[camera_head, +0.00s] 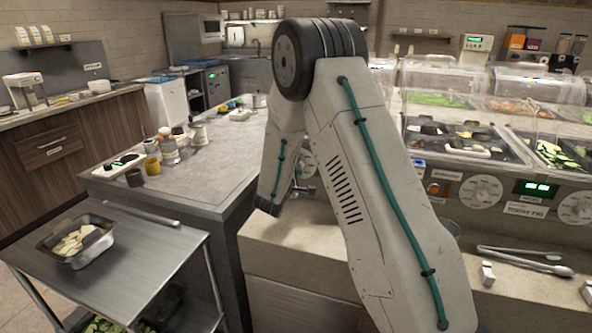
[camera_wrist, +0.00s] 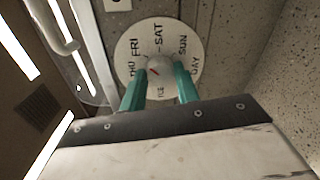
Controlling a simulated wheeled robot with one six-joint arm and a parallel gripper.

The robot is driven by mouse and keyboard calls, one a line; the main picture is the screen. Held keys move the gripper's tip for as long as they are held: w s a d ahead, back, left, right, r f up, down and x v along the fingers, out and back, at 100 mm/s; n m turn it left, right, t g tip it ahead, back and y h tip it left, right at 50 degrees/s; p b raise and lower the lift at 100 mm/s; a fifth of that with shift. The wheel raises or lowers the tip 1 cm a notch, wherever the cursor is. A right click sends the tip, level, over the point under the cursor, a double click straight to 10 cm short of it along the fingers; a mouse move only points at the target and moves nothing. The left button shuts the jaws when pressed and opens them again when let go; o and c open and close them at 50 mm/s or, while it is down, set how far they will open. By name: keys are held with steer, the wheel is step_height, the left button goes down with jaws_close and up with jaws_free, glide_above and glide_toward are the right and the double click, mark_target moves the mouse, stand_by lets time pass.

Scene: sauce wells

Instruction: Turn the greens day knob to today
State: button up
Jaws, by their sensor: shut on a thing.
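In the wrist view a round grey knob (camera_wrist: 161,64) sits at the centre of a white day dial (camera_wrist: 128,52). FRI is at the dial's upper left, SAT at the top, SUN at the right and THU at the left. My gripper (camera_wrist: 160,78) has its two teal fingers on either side of the knob, shut on it. A short red mark shows on the knob's face, left of centre; which day it points at is unclear. In the head view a sign (camera_head: 526,210) reads TODAY FRI. My arm hides most of the gripper there.
Two more white dials, a middle one (camera_head: 480,192) and a right one (camera_head: 575,207), are on the counter front. Tongs (camera_head: 525,262) lie on the ledge below. A steel cart (camera_head: 150,245) with a food pan (camera_head: 100,232) stands at the left.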

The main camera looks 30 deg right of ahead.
steer(key=shift+f, duration=0.1)
steer(key=o, duration=1)
steer(key=shift+s+a, duration=0.1)
steer(key=v, duration=0.7)
steer(key=shift+s+a, duration=0.2)
steer(key=shift+a, duration=0.1)
